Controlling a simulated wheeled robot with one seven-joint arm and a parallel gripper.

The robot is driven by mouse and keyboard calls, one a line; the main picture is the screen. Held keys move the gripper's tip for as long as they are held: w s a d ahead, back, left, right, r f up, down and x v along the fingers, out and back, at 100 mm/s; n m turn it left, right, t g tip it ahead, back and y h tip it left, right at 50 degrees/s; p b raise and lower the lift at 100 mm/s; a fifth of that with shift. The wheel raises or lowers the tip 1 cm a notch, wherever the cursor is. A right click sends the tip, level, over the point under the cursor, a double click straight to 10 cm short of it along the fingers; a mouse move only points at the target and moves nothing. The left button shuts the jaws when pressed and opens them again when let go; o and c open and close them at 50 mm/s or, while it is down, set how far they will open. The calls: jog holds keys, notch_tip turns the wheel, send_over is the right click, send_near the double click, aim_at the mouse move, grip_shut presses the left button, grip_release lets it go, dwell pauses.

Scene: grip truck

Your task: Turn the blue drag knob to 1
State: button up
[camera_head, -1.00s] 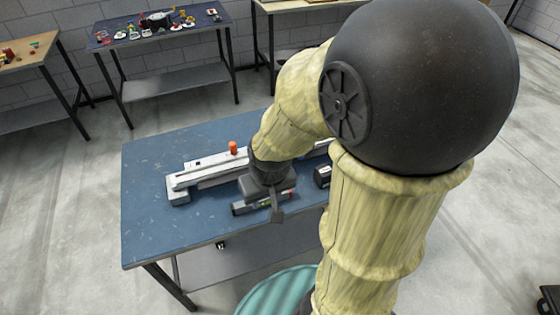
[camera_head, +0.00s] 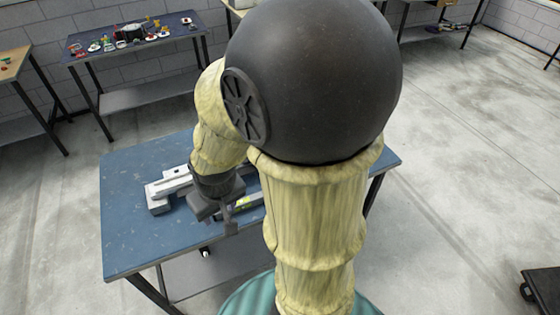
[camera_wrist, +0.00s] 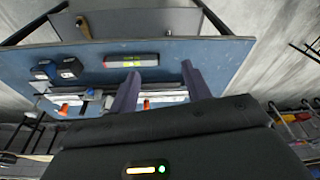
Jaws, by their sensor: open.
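A long white and grey machine (camera_head: 168,186) lies on the blue workbench, partly hidden behind my arm. In the wrist view, its pale rails (camera_wrist: 165,96) show behind my fingers, with orange parts (camera_wrist: 64,108) on them. In the head view, my gripper (camera_head: 230,222) hangs over the bench's near side, in front of the machine. I cannot tell its exact height.
The workbench (camera_head: 135,235) has bare room at left. Another table (camera_head: 140,45) holds small objects.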

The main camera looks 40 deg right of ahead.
jog(key=w+d+f+m+t+y, duration=0.1)
jog(key=w+d+f+m+y, duration=0.1)
jog(key=d+f+m, duration=0.65)
jog(key=w+d+f+m+t+y, duration=0.15)
jog(key=d+f+m, duration=0.35)
jog(key=f+m, duration=0.6)
jog(key=d+r+m+t+h, duration=0.2)
jog(key=d+m+t+h, duration=0.1)
jog(key=d+m, duration=0.5)
jog(key=d+r+m+t+h, duration=0.2)
jog(key=d+m+t, duration=0.3)
jog(key=d+m, duration=0.3)
jog(key=m+h, duration=0.1)
jog(key=m, duration=0.2)
jog(key=shift+h, duration=0.35)
jog(key=shift+d, duration=0.1)
jog(key=p+x, duration=0.3)
jog(key=x, duration=1.4)
jog(key=shift+w+f, duration=0.15)
